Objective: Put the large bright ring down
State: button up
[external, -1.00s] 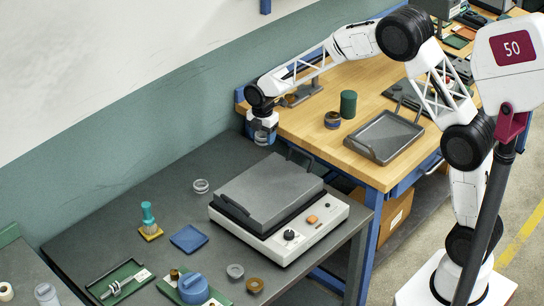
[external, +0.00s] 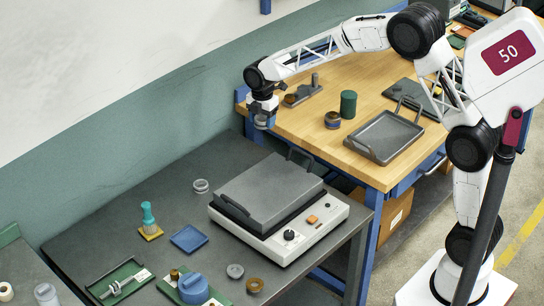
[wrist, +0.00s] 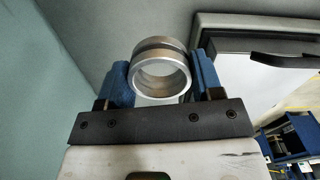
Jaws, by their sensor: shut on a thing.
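My gripper (external: 264,118) is shut on a large bright metal ring (wrist: 160,72). The ring shows its open bore in the wrist view, between the two blue fingers, with a darker groove around its outside. In the external view the gripper is in the air over the back corner of the dark table (external: 120,190), by the wooden bench's left edge. The ring is small and partly hidden there. It hangs clear of the surfaces.
Another grey ring (external: 235,271) and a brown ring (external: 255,285) lie in front. The wooden bench (external: 310,130) holds a grey tray (external: 384,136) and a green cylinder (external: 348,103).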

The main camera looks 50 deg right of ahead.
notch_tip(320, 180, up, 5)
jog(key=n, duration=1)
send_over(213, 259)
notch_tip(213, 259, down, 11)
jog(key=shift+f, duration=0.15)
jog(key=shift+d+f, duration=0.1)
jog(key=shift+f, duration=3.05)
jog(key=shift+f, duration=1.85)
